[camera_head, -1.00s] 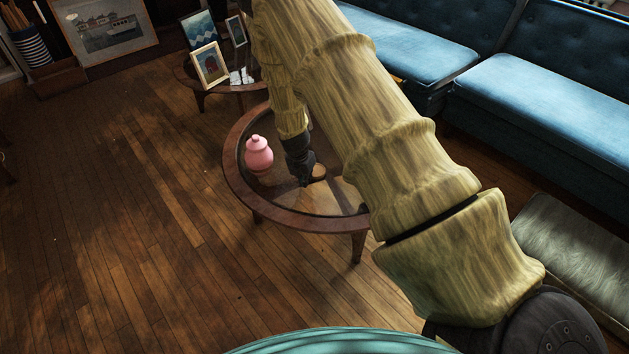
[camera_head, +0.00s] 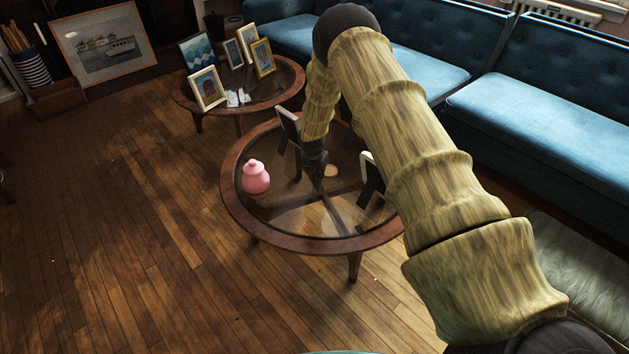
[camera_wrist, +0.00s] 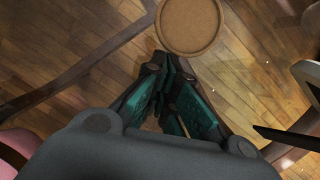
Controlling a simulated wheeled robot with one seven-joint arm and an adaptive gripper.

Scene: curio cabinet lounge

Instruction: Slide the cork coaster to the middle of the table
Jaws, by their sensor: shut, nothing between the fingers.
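The cork coaster (camera_wrist: 190,24) is a round tan disc with a raised rim, lying on the glass table at the top of the wrist view. It shows in the head view as a small tan patch (camera_head: 331,171) just right of my gripper. The round table (camera_head: 290,243) has a wooden rim and a glass top. My gripper (camera_head: 317,180) points down low over the glass. In the wrist view, its shut, empty fingers (camera_wrist: 164,62) lie just short of the coaster's near edge. I cannot tell whether they touch it.
A pink lidded jar (camera_head: 256,178) stands on the table's left side. Photo frames stand at the back left (camera_head: 287,127) and right (camera_head: 371,180) of the table. A second table (camera_head: 290,88) with several frames is behind. Blue sofas (camera_head: 545,110) line the right.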

